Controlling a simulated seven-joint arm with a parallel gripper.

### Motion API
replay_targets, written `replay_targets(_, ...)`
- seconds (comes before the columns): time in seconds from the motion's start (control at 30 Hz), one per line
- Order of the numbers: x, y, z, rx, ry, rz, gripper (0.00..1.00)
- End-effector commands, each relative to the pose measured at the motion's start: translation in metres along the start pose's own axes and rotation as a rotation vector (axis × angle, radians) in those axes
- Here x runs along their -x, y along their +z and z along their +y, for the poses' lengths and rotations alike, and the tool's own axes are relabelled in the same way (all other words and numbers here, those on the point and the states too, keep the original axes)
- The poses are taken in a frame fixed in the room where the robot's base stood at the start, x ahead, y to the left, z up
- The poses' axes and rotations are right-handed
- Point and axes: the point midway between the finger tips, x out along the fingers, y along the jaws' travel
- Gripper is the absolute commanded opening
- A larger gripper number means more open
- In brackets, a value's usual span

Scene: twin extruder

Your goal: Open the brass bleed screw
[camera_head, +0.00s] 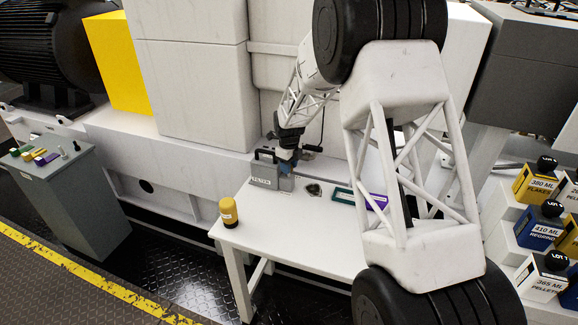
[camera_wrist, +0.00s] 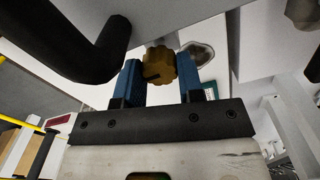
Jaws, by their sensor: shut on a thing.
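The brass bleed screw (camera_wrist: 160,62) is a knurled, slotted brass knob in the middle of the wrist view. My gripper (camera_wrist: 159,74) has its two blue fingers on either side of it and is shut on it. In the head view my gripper (camera_head: 285,168) reaches down to the grey box labelled like "FILTER" (camera_head: 262,182) on the white table. The screw is hidden there by my gripper. The box's black handle (camera_head: 263,154) stands just left of my gripper. A thick black bent bar (camera_wrist: 92,52), likely this handle, shows close by in the wrist view.
On the white table (camera_head: 290,235) are a yellow cylinder (camera_head: 228,212), a dark lump (camera_head: 314,189), a teal frame (camera_head: 343,197) and a purple item (camera_head: 377,201). Labelled containers (camera_head: 541,225) stand at the right. A grey stand (camera_head: 70,195) with small parts is at the left.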

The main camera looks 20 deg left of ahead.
Motion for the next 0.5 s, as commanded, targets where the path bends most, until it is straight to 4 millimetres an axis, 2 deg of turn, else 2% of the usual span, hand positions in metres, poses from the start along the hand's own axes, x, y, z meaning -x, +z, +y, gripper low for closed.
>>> replay_targets(0.27, 0.0008, 0.0003, -0.0006, 0.094, -0.001, -0.001, 0.11)
replay_targets(0.5, 0.0011, 0.0006, -0.0008, 0.263, -0.001, -0.002, 0.11)
